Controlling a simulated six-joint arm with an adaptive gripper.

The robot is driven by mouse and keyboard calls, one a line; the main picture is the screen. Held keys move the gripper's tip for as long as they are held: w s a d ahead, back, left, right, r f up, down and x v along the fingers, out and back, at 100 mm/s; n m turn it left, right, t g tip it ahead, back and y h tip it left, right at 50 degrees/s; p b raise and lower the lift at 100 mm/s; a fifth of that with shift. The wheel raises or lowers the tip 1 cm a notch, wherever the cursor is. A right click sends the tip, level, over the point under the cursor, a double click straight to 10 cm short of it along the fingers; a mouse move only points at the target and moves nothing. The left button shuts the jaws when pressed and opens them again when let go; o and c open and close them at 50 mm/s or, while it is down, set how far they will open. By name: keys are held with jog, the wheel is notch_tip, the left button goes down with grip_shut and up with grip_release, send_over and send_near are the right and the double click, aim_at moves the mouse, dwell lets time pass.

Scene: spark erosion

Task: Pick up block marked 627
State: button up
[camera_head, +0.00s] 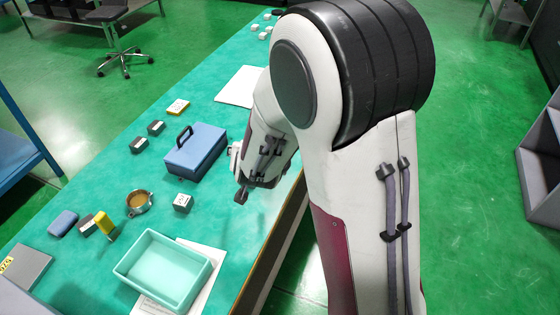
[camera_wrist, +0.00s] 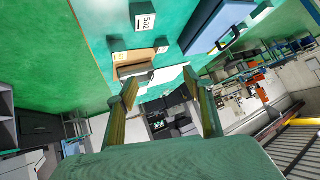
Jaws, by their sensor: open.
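No block with a readable 627 shows in either view. In the wrist view, a block with a white label (camera_wrist: 145,22) reads 502. In the head view, a small grey block with a pale top label (camera_head: 183,203) stands on the green table, its number too small to read. Two dark blocks with pale faces, one (camera_head: 155,128) and another (camera_head: 138,145), stand farther up the table, also unreadable. My gripper (camera_head: 241,194) is above the table's right edge, right of the blue case. Its two fingers in the wrist view (camera_wrist: 160,80) are apart, with nothing held between them.
A blue case with a dark handle (camera_head: 196,155) lies mid-table. A white sheet (camera_head: 238,87) lies farther back.

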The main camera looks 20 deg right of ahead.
jog(key=d+f+h, duration=0.1)
jog(key=d+f, duration=0.1)
jog(key=f, duration=0.1)
jog(key=d+f+m+h, duration=0.1)
jog(key=d+f, duration=0.1)
jog(key=f, duration=0.1)
jog(key=w+d+f+h, duration=0.1)
jog(key=d+f, duration=0.1)
jog(key=f, duration=0.1)
jog(key=shift+w+f+h, duration=0.1)
jog(key=shift+f+h, duration=0.15)
jog(key=shift+h, duration=0.15)
jog(key=shift+d+f+m+h, duration=0.3)
jog(key=shift+d+f+h, duration=0.1)
jog(key=shift+d+f, duration=0.15)
jog(key=shift+d, duration=0.1)
jog(key=shift+x, duration=1.15)
jog(key=shift+r+x, duration=0.15)
jog(key=shift+x, duration=1.15)
jog(key=shift+r+x, duration=0.15)
jog(key=shift+x, duration=1.1)
jog(key=shift+w, duration=0.2)
jog(key=c, duration=1.4)
